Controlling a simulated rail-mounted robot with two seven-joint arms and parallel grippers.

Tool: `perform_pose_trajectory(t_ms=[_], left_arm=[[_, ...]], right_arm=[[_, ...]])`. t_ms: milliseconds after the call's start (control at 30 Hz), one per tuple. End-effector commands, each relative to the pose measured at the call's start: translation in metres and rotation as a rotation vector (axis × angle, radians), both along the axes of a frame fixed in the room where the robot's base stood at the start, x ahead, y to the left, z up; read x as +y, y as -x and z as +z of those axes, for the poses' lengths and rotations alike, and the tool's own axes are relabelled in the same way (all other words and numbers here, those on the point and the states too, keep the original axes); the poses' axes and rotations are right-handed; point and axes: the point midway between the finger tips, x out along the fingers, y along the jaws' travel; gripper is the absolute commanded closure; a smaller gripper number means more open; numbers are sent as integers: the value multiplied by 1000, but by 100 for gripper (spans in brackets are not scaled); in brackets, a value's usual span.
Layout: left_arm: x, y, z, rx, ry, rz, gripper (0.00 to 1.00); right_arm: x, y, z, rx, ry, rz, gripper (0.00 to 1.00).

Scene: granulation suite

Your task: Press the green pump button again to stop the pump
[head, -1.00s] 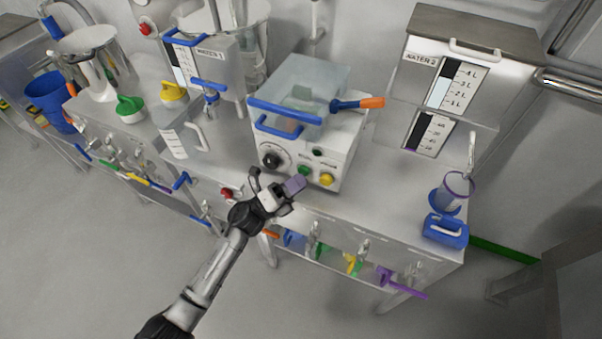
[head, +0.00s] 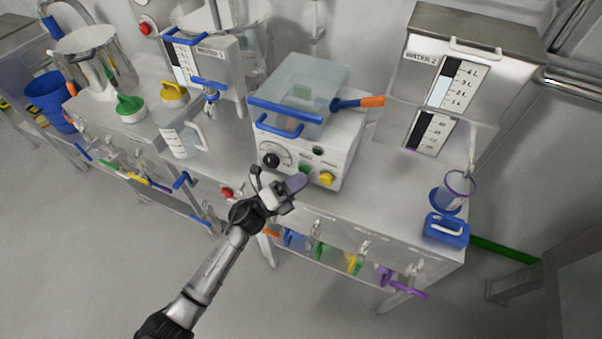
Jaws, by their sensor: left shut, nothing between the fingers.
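The green pump button (head: 305,169) is on the front panel of a white pump box (head: 345,150), between a black dial (head: 271,160) and a yellow button (head: 327,179). A smaller dark green spot (head: 318,150) sits above it. My left gripper (head: 297,183) is shut and empty, its purple-grey fingertips just below the green button and partly over its lower edge. I cannot tell whether the fingertips touch the button. My right gripper is not in view.
A red button (head: 227,193) is on the bench front. Water 2 tank (head: 460,80) stands right. Coloured tools hang below.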

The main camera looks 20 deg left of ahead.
Motion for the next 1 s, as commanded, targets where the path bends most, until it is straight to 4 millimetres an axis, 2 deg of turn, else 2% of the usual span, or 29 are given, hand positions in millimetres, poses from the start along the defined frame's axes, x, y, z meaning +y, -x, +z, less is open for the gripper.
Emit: perform_pose_trajectory(t_ms=[167, 700, 1000], left_arm=[[1, 1, 1, 1, 0, 4, 100], [4, 50, 2, -1, 0, 0, 100], [5, 60, 1, -2, 0, 0, 100]], right_arm=[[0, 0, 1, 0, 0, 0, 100], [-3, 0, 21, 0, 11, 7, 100], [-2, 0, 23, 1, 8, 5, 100]])
